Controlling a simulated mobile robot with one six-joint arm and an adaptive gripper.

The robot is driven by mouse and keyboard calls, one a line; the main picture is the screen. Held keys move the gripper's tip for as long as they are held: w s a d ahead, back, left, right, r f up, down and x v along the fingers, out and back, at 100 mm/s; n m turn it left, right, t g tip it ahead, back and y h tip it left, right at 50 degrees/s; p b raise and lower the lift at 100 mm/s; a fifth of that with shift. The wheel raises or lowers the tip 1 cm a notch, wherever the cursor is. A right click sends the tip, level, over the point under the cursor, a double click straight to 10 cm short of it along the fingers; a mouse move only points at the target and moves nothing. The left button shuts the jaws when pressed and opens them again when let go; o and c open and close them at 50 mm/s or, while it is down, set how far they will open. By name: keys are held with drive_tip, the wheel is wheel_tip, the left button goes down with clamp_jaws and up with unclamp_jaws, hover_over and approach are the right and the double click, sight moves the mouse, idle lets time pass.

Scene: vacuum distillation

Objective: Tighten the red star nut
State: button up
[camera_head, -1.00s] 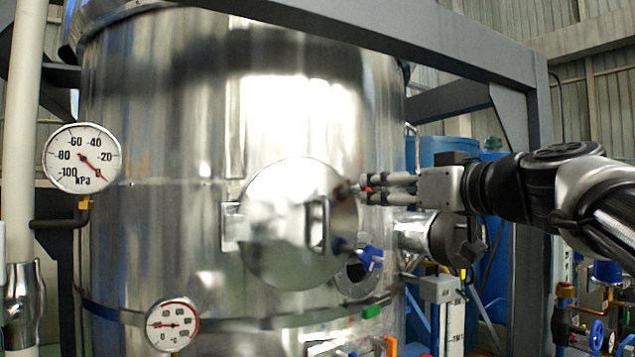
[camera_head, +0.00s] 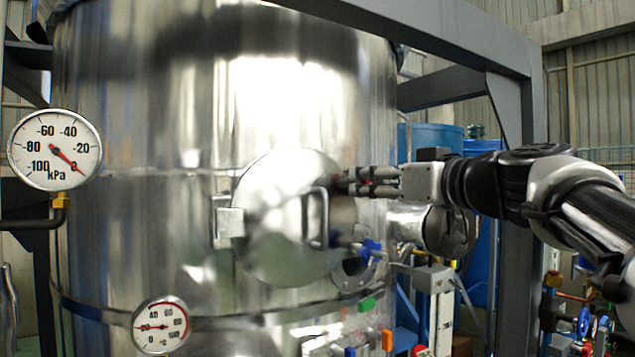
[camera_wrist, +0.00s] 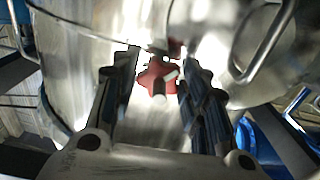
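The red star nut (camera_wrist: 157,77) shows in the wrist view between the fingertips of my gripper (camera_wrist: 158,72), with a grey stem end at its middle. My fingers stand on both sides of it, apart, with a visible gap at the left; whether the right finger touches it I cannot tell. In the head view my gripper (camera_head: 350,182) reaches in from the right to the upper right edge of the round hatch door (camera_head: 275,230). The fingers mostly hide the nut there; only a bit of red shows. The door lies against the steel tank.
A blue star nut (camera_head: 369,250) sits at the door's lower right. The door has a bar handle (camera_head: 304,218) and a hinge (camera_head: 228,221) at left. A pressure gauge (camera_head: 54,150) and a temperature gauge (camera_head: 161,325) stand at left. A grey frame post (camera_head: 517,215) rises behind my arm.

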drive_tip(key=c, duration=0.5)
